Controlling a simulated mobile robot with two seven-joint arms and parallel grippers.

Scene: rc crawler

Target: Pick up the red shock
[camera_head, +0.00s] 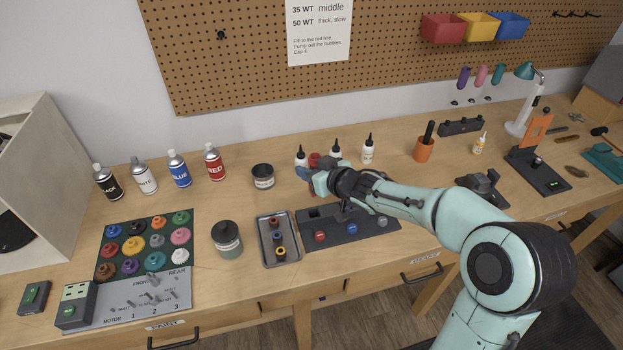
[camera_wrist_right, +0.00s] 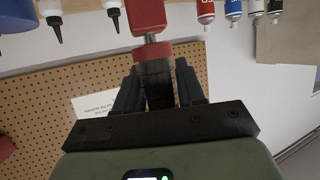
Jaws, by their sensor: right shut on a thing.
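The red shock (camera_wrist_right: 147,14) is in my right gripper (camera_wrist_right: 158,88). In the right wrist view its red body points up and away, with a short metal rod and a red collar just beyond the fingers. The fingers are shut around its dark lower end. In the head view the right gripper (camera_head: 322,176) is above the back of the dark stand, near the white bottles, and a red part of the shock (camera_head: 314,159) shows at its tip. The gripper and wrist hide part of the shock. My left gripper is not in view.
The dark stand (camera_head: 338,241) has red, blue and grey round pieces along its front. A grey tray (camera_head: 291,252) with rings lies left of it. White dropper bottles (camera_head: 367,152) stand behind.

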